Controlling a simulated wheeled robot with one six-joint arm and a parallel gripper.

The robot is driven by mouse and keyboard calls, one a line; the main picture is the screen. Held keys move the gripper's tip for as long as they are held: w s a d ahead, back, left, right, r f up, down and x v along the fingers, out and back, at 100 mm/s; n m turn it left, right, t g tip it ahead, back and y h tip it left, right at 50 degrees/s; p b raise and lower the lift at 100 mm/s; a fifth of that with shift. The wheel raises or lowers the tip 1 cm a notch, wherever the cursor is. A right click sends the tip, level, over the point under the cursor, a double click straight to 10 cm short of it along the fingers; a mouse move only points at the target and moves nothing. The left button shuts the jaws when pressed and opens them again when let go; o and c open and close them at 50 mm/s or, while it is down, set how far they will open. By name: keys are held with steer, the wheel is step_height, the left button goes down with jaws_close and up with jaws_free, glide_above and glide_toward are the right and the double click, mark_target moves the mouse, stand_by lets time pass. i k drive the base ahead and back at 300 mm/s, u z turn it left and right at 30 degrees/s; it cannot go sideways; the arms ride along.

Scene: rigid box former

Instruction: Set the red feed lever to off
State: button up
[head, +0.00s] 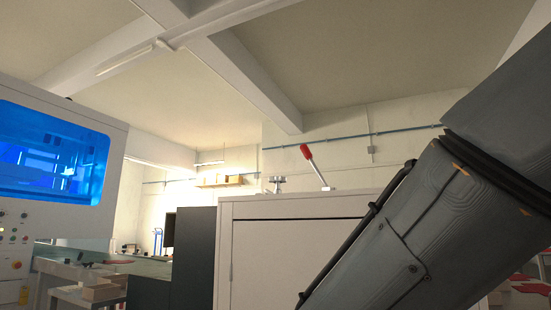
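The red feed lever (306,152) stands on top of a white cabinet (290,258) near the middle of the head view. Its red grip is at the upper end of a thin metal rod (317,172), which rises from a small base on the cabinet top. The lever tilts, with its grip up and to the left. My arm crosses the right side of the view, in front of the cabinet's right part. My gripper is out of view. Nothing is seen touching the lever.
A metal fitting (276,183) sits on the cabinet top left of the lever. A dark panel (194,255) adjoins the cabinet's left side. A machine with a blue window (50,155) stands at the far left. The space above the cabinet is clear.

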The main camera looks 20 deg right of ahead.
mark_target(304, 149)
steer(key=u, duration=1.4)
steer(key=i, duration=1.3)
steer(key=z, duration=0.95)
